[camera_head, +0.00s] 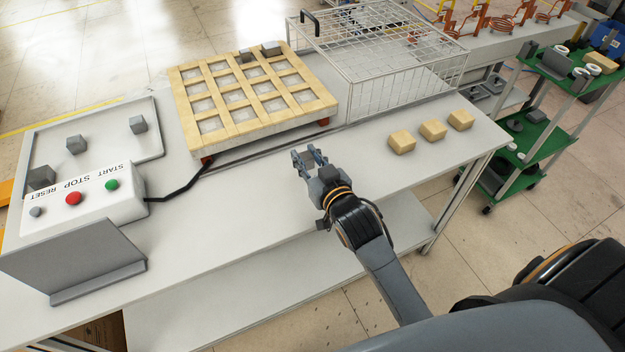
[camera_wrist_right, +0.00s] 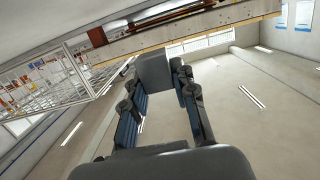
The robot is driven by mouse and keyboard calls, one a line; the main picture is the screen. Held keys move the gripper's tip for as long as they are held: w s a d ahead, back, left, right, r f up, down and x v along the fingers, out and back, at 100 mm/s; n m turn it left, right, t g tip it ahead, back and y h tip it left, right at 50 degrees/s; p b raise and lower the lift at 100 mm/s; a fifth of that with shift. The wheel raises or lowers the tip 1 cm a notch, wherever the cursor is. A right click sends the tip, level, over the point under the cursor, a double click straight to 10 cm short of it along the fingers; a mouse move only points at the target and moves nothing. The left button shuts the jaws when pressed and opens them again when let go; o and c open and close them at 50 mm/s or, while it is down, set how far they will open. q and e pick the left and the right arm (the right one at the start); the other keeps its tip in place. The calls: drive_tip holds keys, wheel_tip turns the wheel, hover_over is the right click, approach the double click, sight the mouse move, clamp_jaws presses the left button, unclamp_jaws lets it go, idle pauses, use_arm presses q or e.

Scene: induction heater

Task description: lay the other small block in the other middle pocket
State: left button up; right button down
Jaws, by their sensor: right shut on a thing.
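My right gripper (camera_head: 310,158) is above the table in front of the wooden grid, with its fingers towards the grid. In the right wrist view a small grey block (camera_wrist_right: 155,72) sits between the fingertips, and the gripper is shut on it. The wooden grid (camera_head: 205,141) has rows of pale square pockets. Two grey blocks, one (camera_head: 246,56) and another (camera_head: 271,48), are at its far edge. I cannot tell how deep they sit. My left gripper is not in view.
A pale tray (camera_head: 105,122) at the left holds several grey blocks. A button box (camera_head: 95,205) stands before it. A wire cage (camera_head: 395,75) stands right of the grid. Tan blocks (camera_head: 433,129) lie at the right. A black cable (camera_head: 180,190) runs to the grid.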

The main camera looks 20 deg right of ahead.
drive_tip(key=shift+s+d+f, duration=0.2)
drive_tip(key=shift+s+f, duration=0.7)
drive_tip(key=shift+f, duration=0.25)
drive_tip(key=shift+s+f, duration=0.15)
drive_tip(key=shift+f, duration=0.8)
drive_tip(key=shift+s+f, duration=0.15)
drive_tip(key=shift+f, duration=0.75)
drive_tip(key=shift+f, duration=0.1)
drive_tip(key=c, duration=1.1)
unclamp_jaws()
drive_tip(key=shift+o, duration=0.2)
